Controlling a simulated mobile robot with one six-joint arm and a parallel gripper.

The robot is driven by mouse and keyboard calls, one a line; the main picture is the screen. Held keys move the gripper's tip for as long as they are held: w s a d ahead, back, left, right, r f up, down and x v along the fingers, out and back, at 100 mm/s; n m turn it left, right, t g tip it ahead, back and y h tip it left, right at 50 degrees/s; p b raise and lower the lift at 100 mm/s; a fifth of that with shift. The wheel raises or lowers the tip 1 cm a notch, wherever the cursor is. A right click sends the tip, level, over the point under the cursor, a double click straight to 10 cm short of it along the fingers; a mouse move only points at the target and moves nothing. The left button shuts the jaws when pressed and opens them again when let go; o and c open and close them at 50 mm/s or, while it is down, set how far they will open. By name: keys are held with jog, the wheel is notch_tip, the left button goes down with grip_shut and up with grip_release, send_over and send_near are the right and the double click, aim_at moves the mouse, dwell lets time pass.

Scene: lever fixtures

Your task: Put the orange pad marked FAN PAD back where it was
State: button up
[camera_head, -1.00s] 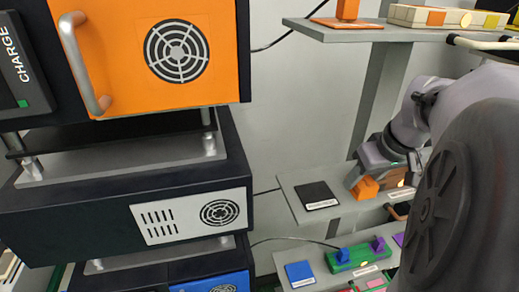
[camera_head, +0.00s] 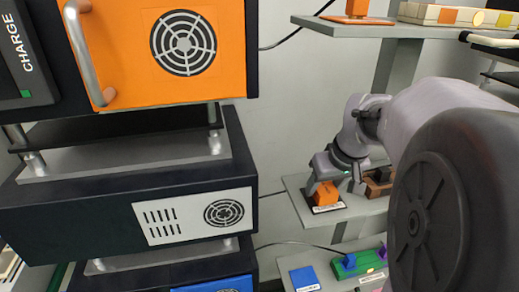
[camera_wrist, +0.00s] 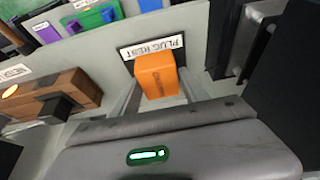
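A small orange block (camera_head: 326,194) is between the fingers of my gripper (camera_head: 328,183), over a black mat (camera_head: 327,208) on the middle shelf. In the wrist view, the orange block (camera_wrist: 156,75) covers part of the mat, whose white label (camera_wrist: 160,48) reads PLUG REST. My gripper (camera_wrist: 158,82) appears shut on it, though finger contact is hard to see. The writing on the block is too small to read surely. A flat orange pad (camera_head: 372,21) lies on the upper shelf with an orange piece (camera_head: 357,7) standing on it. I cannot read a FAN PAD mark anywhere.
A brown block (camera_head: 378,186) with a dark part stands right of the gripper. The lower shelf holds a blue pad (camera_head: 304,278) and a green fixture (camera_head: 358,265). A large cabinet with an orange fan panel (camera_head: 190,50) fills the left. A black cable hangs beside it.

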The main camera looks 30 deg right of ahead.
jog(key=shift+o, duration=1)
jog(key=shift+r+p, duration=0.3)
jog(key=shift+r, duration=0.15)
jog(key=p+v, duration=0.2)
jog(key=v, duration=0.9)
jog(key=shift+s+r+p, duration=0.15)
jog(key=shift+s+p, duration=0.05)
jog(key=shift+p, duration=0.1)
